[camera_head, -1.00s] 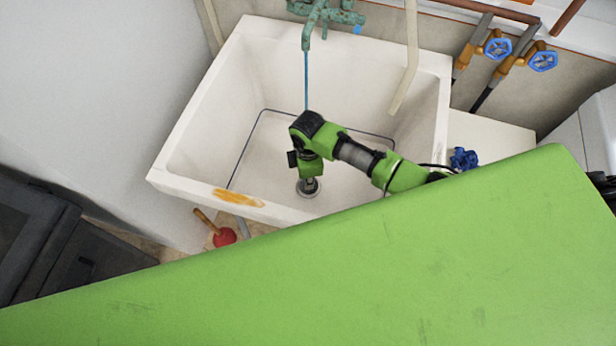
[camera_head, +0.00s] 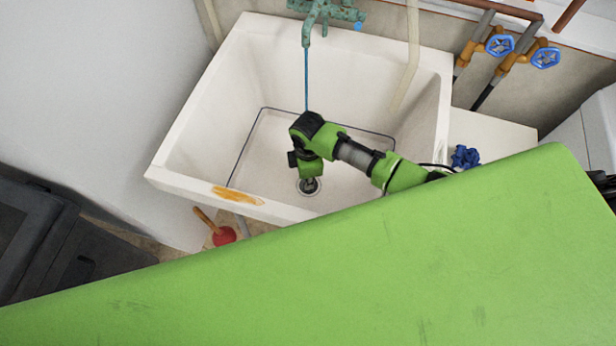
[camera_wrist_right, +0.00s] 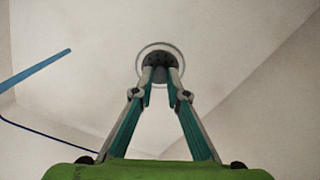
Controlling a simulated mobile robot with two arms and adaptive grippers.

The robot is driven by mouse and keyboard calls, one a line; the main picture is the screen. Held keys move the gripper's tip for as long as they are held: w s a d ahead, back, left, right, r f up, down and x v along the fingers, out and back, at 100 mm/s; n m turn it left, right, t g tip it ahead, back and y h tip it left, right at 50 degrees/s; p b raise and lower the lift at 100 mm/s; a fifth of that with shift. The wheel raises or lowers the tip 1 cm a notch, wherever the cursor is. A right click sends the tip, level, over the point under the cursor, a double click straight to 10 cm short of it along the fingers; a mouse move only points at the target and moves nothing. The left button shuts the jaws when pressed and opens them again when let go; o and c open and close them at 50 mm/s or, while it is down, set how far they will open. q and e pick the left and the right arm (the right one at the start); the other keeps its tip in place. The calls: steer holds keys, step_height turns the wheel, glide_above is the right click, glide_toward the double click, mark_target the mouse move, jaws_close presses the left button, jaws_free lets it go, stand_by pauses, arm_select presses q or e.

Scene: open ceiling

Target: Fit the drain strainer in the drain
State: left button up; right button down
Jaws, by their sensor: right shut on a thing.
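The drain (camera_head: 316,192) is a pale metal ring in the sink floor, near the front wall. It also shows in the right wrist view as a thin ring (camera_wrist_right: 181,50). My right gripper (camera_head: 309,185) points straight down over it. In the right wrist view my right gripper (camera_wrist_right: 160,74) is shut on the drain strainer (camera_wrist_right: 160,58), a dark round piece with small holes. The strainer lies within the ring's outline, slightly toward the fingers. I cannot tell whether it is seated or just above. My left gripper is not in view.
The white sink (camera_head: 205,115) has high walls around my arm. A blue water stream (camera_head: 306,85) falls from the green tap (camera_head: 322,14) behind the wrist. A pale hose (camera_head: 405,75) hangs at the right. A red plunger (camera_head: 224,236) stands below the front rim.

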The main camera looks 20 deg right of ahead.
steer(key=shift+f, duration=0.2)
steer(key=c, duration=1.9)
jaws_free()
steer(key=shift+r, duration=0.1)
step_height(320, 180, up, 12)
